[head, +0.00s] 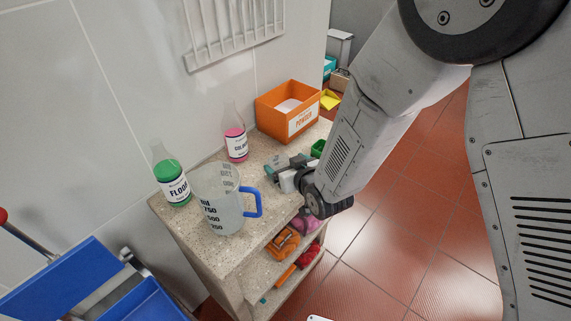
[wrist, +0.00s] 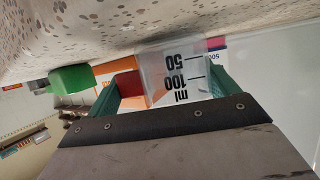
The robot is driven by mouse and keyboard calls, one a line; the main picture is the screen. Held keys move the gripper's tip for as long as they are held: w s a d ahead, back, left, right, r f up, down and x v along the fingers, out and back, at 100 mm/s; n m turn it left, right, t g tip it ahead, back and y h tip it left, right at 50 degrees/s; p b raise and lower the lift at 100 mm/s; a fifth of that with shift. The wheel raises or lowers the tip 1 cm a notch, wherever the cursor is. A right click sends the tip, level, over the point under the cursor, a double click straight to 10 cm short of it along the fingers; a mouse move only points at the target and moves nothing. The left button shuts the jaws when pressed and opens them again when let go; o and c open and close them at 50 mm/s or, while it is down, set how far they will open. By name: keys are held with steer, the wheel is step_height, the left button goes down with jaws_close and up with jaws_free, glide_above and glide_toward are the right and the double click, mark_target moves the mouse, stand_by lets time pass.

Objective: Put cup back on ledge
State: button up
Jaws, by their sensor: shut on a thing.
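A clear measuring cup (wrist: 178,72) with black "ml 100 50" marks is between the green fingers of my gripper (wrist: 174,84) in the wrist view, which is upside down. A red part (wrist: 130,84) shows beside the cup at the left finger. The cup looks upright, close to the speckled stone ledge (wrist: 130,28); I cannot tell whether it touches. In the head view my gripper (head: 277,167) is low over the right part of the ledge (head: 192,232), and the cup is mostly hidden.
A clear jug with blue handle (head: 222,207), a green-filled bottle (head: 171,178) and a pink-filled bottle (head: 236,143) stand on the ledge. An orange box (head: 287,106) stands behind my gripper. A small green object (head: 318,148) is beside my wrist. Shelves below hold orange clips (head: 283,243).

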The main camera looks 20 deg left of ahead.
steer(key=shift+f, duration=0.1)
steer(key=o, duration=0.8)
steer(key=shift+o, duration=0.2)
steer(key=shift+s, duration=0.1)
steer(key=v, duration=1.2)
